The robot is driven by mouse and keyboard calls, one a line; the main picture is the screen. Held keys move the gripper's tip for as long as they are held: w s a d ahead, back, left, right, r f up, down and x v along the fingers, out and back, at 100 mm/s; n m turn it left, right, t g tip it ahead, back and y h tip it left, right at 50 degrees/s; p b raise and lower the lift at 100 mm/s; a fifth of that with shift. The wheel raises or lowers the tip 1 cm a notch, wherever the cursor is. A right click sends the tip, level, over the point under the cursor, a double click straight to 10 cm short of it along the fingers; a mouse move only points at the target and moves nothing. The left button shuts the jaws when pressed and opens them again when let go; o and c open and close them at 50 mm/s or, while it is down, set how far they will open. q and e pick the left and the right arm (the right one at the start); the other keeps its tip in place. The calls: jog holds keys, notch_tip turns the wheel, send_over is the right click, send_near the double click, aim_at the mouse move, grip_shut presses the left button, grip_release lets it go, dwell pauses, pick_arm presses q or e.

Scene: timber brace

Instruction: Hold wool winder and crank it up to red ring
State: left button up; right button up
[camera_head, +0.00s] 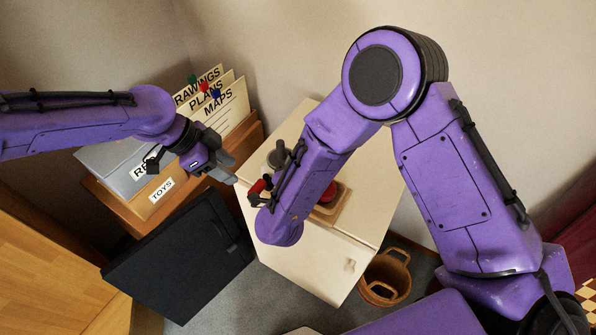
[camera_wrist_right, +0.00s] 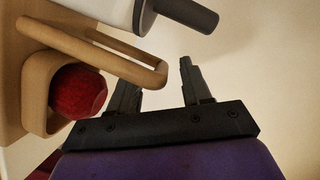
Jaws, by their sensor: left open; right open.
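The wool winder stands on a pale cabinet and is mostly hidden behind my right arm in the head view. Its tan wooden base (camera_head: 338,208) shows with a dark red rounded piece (camera_head: 328,193) on it. In the right wrist view a wooden bar frame (camera_wrist_right: 95,55), a red ball of wool (camera_wrist_right: 78,91) in a wooden holder and a pale cylinder with a dark grey handle (camera_wrist_right: 188,14) show. My right gripper (camera_wrist_right: 157,78) is open, close to the bar's end; contact is unclear. My left gripper (camera_head: 228,170) is open beside the cabinet's left edge. I cannot make out the red ring.
The pale cabinet (camera_head: 312,272) has bare top near its front. A basket (camera_head: 385,278) stands on the floor at right. My right arm crosses above the cabinet.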

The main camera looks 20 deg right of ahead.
grip_shut()
dwell(1.4)
